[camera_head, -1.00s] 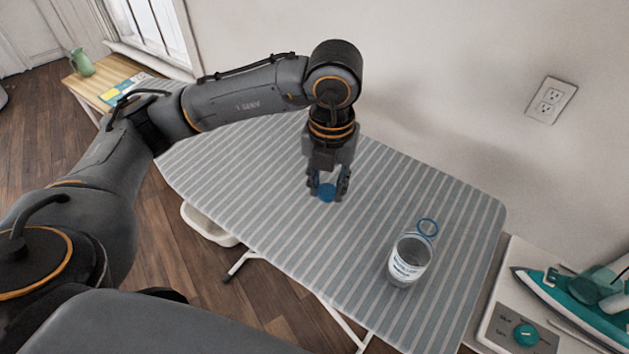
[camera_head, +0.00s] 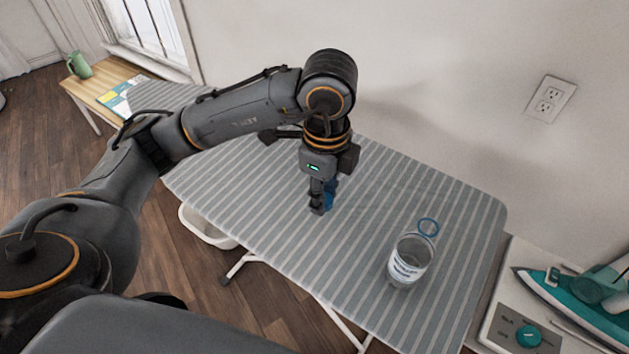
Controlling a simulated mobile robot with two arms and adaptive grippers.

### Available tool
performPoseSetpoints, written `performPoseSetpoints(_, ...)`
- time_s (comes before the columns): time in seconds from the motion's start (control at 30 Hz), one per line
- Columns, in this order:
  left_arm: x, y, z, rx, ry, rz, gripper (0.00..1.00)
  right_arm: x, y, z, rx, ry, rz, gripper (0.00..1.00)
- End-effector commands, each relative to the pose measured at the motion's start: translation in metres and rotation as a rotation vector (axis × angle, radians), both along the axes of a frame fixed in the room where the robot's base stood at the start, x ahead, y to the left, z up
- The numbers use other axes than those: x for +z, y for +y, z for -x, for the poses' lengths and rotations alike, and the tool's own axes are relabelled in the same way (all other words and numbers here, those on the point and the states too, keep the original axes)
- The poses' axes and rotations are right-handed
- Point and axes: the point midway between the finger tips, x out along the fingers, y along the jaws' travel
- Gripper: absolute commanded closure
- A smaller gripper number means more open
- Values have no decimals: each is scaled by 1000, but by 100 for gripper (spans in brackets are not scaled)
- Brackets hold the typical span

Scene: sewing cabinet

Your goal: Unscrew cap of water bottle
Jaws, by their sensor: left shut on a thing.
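A clear water bottle (camera_head: 409,262) with a white and blue label stands upright on the striped ironing board, right of centre. A thin blue ring (camera_head: 428,227) shows at its top end, with no solid cap visible there. My left gripper (camera_head: 322,203) points down over the middle of the board, to the left of the bottle and apart from it. It is shut on a small blue thing, which looks like the cap (camera_head: 331,194); a finger partly hides it. I cannot tell whether this thing touches the board. My right gripper is not in view.
The ironing board (camera_head: 245,215) has free room around the bottle. A teal iron (camera_head: 575,305) rests on a white unit with a dial at the right edge. A white wall with an outlet (camera_head: 549,99) is behind. A small wooden table (camera_head: 95,90) holds a green jug (camera_head: 79,65).

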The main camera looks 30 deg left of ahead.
Motion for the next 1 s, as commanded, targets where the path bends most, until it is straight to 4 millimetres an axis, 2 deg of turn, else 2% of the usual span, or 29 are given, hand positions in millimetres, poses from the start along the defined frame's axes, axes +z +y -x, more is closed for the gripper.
performPoseSetpoints(0.13, -11, 9, -18, 19, 7, 1, 100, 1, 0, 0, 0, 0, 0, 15)
performPoseSetpoints(0.23, -22, 19, -40, 20, 8, 2, 100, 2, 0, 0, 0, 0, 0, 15)
performPoseSetpoints(0.37, -32, 34, -71, 19, 7, -2, 100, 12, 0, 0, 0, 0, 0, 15)
performPoseSetpoints(0.6, -75, 50, -107, 14, 5, -1, 100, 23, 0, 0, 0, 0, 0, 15)
performPoseSetpoints(0.87, -96, 58, -123, 11, 2, -1, 100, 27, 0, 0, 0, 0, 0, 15)
performPoseSetpoints(1.0, -114, 58, -124, 11, 6, -1, 100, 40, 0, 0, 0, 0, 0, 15)
